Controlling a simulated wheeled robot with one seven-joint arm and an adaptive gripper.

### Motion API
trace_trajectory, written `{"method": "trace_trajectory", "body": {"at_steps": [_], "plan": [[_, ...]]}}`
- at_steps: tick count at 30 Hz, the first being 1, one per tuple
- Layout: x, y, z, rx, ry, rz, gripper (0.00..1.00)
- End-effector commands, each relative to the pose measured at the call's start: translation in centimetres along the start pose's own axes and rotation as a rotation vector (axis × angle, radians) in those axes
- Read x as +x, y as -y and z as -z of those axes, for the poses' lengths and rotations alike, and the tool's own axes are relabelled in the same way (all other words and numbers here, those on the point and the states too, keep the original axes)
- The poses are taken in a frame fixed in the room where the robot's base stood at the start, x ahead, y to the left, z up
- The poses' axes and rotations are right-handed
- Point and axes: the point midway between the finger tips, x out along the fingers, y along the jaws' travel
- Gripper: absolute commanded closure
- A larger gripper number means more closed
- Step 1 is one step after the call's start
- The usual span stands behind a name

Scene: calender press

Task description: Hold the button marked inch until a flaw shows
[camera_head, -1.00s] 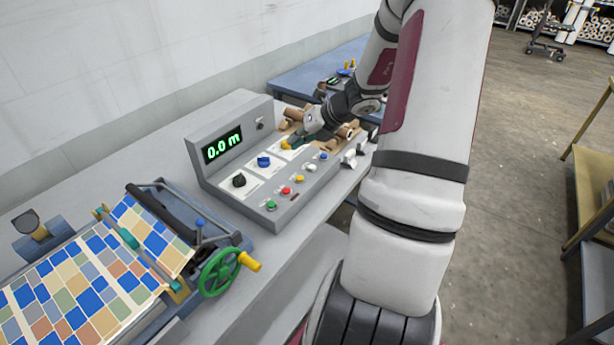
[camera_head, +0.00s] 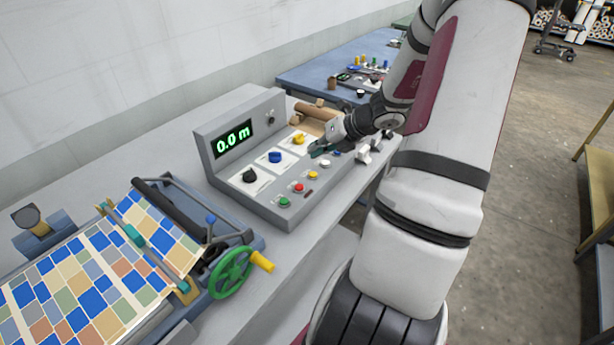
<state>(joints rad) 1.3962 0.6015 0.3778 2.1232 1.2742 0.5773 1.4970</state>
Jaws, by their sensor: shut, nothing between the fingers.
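A grey control box (camera_head: 222,187) stands on the bench with a green display (camera_head: 234,140) reading 0.0 m. Its front row has a green button (camera_head: 284,202), a red button (camera_head: 298,188), a yellow button (camera_head: 313,175) and a white button (camera_head: 325,163); further buttons at the far end are partly hidden by my gripper. The labels are too small to read, so I cannot tell which is marked inch. Patchwork-patterned material (camera_head: 90,268) lies on the press; I make out no clear flaw.
A blue knob (camera_head: 275,157) and a black knob (camera_head: 250,175) sit on the panel's upper row. A green handwheel (camera_head: 231,273) with a yellow handle is at the press's right side. Cardboard rolls (camera_head: 318,112) lie behind the box. A blue table (camera_head: 312,80) stands beyond.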

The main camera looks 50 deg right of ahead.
Motion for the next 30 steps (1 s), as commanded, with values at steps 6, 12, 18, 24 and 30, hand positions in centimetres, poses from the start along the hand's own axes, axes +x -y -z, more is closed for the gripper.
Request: {"method": "trace_trajectory", "body": {"at_steps": [6, 12, 18, 24, 30], "plan": [[2.1, 1.3, 1.3, 0.001, -0.001, 0.000, 1.00], [2.8, 2.0, 2.0, 0.000, -0.001, 0.000, 1.00], [2.9, 2.1, 2.2, -0.001, 0.000, 0.000, 1.00], [2.9, 2.1, 2.2, -0.001, 0.000, 0.000, 1.00], [2.9, 2.1, 2.2, -0.001, 0.000, 0.000, 1.00]]}}
